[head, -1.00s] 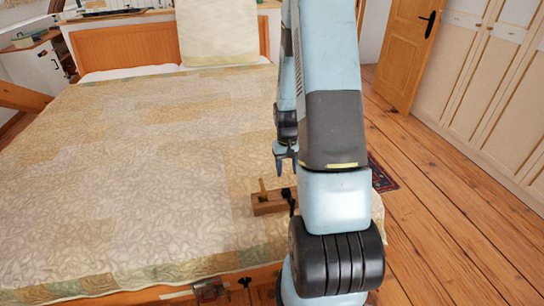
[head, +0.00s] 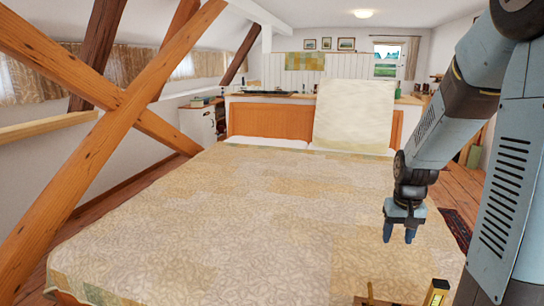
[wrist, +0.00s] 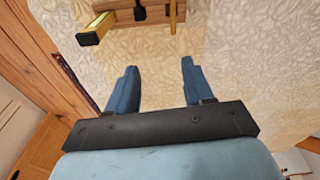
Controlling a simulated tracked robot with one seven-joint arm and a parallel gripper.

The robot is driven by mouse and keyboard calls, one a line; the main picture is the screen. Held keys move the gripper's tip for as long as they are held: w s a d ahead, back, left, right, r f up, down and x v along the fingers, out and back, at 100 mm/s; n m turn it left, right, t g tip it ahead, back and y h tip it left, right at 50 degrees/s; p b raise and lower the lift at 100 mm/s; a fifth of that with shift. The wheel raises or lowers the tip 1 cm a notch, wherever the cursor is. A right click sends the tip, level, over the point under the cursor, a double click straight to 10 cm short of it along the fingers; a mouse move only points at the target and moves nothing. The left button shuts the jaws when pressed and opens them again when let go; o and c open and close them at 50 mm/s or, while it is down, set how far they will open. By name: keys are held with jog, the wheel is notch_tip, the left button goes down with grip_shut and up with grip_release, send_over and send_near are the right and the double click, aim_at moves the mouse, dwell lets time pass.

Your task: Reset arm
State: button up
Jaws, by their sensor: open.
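My gripper (head: 399,236) hangs fingers-down above the right part of the bed in the head view. In the wrist view its two blue fingers (wrist: 158,76) are spread apart with nothing between them. A wooden block (head: 385,302) with an upright brass-coloured piece lies on the bed below my gripper, cut off by the lower picture edge. It also shows in the wrist view (wrist: 153,17), beyond the fingertips and apart from them. A yellow level-like tool (head: 436,294) stands at the block's right end; it also shows in the wrist view (wrist: 96,29).
The patterned bedspread (head: 220,220) is broad and mostly clear. Crossed timber braces (head: 115,105) stand to the left. A pale pillow (head: 354,112) leans at the wooden headboard (head: 262,122). A strip of plank floor (head: 458,188) runs to the right.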

jog(key=s+a+r+n+t, duration=0.1)
jog(key=s+a+r+t, duration=0.1)
jog(key=s+a+r, duration=0.3)
jog(key=s+a+r+n+t, duration=0.1)
jog(key=s+a+r, duration=0.4)
jog(key=s+r, duration=0.7)
jog(key=shift+a+r+t+y, duration=0.2)
jog(key=shift+r+t+y, duration=0.1)
jog(key=shift+r+t, duration=0.5)
jog(key=shift+s+r, duration=0.1)
jog(key=shift+c, duration=0.2)
jog(key=shift+c, duration=0.6)
jog(key=shift+a, duration=0.1)
